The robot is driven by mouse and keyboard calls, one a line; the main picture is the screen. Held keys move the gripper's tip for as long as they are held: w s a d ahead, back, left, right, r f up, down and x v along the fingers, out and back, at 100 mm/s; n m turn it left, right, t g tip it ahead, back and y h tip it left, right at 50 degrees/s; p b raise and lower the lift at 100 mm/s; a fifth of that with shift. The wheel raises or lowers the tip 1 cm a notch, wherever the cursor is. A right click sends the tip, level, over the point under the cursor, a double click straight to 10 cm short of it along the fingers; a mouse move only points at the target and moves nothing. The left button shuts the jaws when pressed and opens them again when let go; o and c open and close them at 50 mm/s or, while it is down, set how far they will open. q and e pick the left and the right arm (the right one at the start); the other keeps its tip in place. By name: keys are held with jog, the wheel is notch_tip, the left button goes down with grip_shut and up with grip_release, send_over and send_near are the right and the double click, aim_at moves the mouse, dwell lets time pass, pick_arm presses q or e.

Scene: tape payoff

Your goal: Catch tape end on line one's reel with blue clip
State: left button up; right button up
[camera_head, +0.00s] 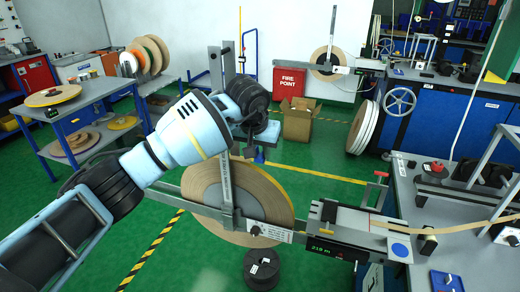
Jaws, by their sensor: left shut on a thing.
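A large tan tape reel (268,205) hangs upright on a grey metal arm and post in the middle, behind a unit with a "219 m" display (322,247). A similar reel (326,63) hangs farther back. No line number is readable on either. My left gripper (260,154) is above the near reel's upper edge, beside the grey post. My right gripper is out of view.
A tan strip (465,229) runs across the grey bench (465,262) at right, near a blue disc (400,250) and a blue tray (447,281). A black roll (262,270) stands below the reel. Carts with reels stand at left; green floor lies between.

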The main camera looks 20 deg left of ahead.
aim_at(260, 160)
pick_arm(q)
jog(key=shift+f+b, duration=0.3)
jog(key=shift+f, duration=0.9)
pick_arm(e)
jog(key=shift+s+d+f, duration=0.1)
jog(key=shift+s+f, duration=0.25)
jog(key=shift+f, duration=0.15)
pick_arm(q)
jog(key=shift+f, duration=0.25)
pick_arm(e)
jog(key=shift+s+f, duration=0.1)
pick_arm(q)
jog(key=shift+f, duration=0.15)
